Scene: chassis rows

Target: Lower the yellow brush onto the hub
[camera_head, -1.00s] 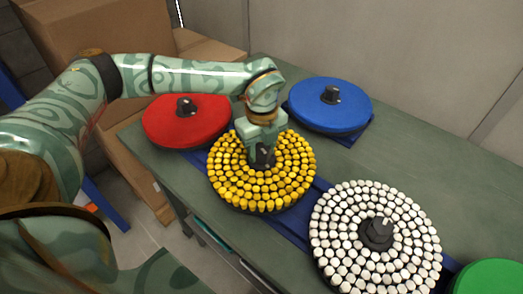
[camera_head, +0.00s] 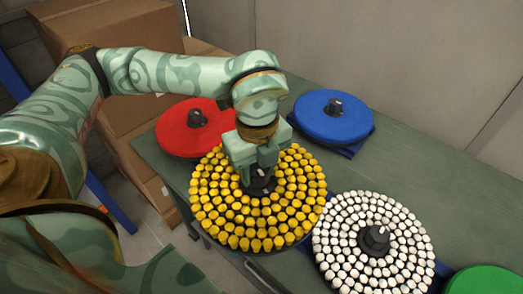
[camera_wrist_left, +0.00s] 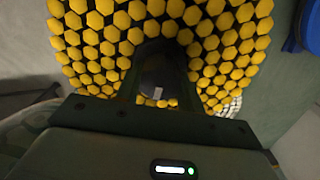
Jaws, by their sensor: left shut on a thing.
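The yellow brush (camera_head: 292,212) is a round disc with rings of yellow bristle tufts and a dark central knob. My left gripper (camera_head: 259,176) points down at its middle and is shut on that knob. The brush looks roughly level and appears held above the green table, overlapping its front edge in the head view. In the left wrist view, the yellow tufts (camera_wrist_left: 230,68) fill the top, with the knob (camera_wrist_left: 158,88) between the fingers. I cannot make out the hub; the brush hides what lies beneath it. My right gripper is not in view.
A red disc (camera_head: 180,135) is close behind the brush at left. A blue disc (camera_head: 325,125) stands at the back, a white tufted brush (camera_head: 340,248) at right, and a green disc (camera_head: 485,281) at the corner. The green table (camera_head: 440,185) is clear at right.

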